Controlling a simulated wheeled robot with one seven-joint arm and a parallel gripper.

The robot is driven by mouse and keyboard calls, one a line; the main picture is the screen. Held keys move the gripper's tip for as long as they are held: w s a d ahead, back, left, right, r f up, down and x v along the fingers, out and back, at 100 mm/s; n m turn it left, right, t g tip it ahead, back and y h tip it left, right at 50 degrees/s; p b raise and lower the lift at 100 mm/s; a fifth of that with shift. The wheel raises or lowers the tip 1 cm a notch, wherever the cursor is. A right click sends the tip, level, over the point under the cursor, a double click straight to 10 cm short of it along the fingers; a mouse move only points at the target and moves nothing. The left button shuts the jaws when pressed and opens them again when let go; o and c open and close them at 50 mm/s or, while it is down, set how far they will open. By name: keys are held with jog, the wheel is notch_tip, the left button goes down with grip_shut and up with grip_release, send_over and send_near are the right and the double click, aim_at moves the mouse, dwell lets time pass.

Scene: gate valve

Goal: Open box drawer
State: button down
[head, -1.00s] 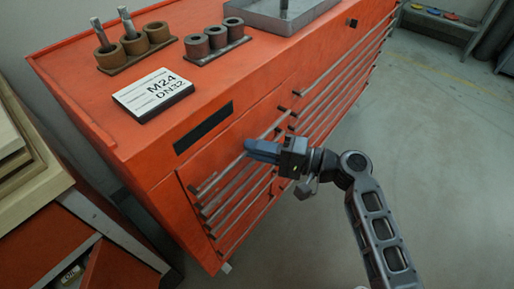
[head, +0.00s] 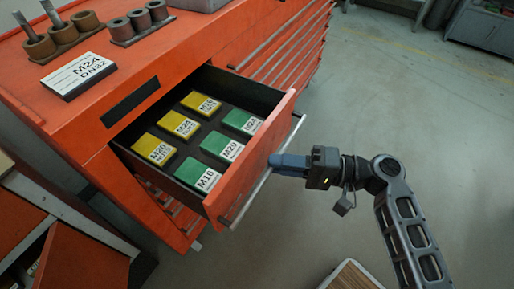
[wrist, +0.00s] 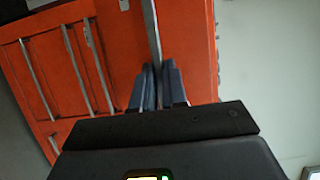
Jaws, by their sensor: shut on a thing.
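The orange cabinet's top left drawer (head: 247,166) is pulled well out in the head view. Inside it are yellow boxes (head: 179,124) and green boxes (head: 219,147) with printed labels such as M20 and M24. A metal bar handle (head: 250,193) runs along the drawer front. My gripper (head: 274,162) has its blue fingers shut on this bar, near its middle. In the wrist view the two fingers (wrist: 158,88) close around the handle bar (wrist: 151,35), with the orange drawer front behind.
On the cabinet top stand a M24 DN32 sign (head: 79,76), grey rings (head: 139,20) and brown rings with bolts (head: 60,38). Closed drawers with bar handles lie below and to the right. A wooden-topped item (head: 350,276) is at the bottom. Open floor lies to the right.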

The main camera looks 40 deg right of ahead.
jog(key=shift+s+d, duration=0.25)
jog(key=shift+s, duration=0.5)
jog(key=shift+s+d, duration=0.2)
jog(key=shift+s, duration=0.5)
jog(key=shift+s+d, duration=0.25)
jog(key=shift+s, duration=0.5)
jog(key=c, duration=1.2)
grip_release()
jog(key=shift+o, duration=0.2)
jog(key=v, duration=0.7)
jog(key=shift+s+d, duration=0.25)
jog(key=shift+s, duration=0.05)
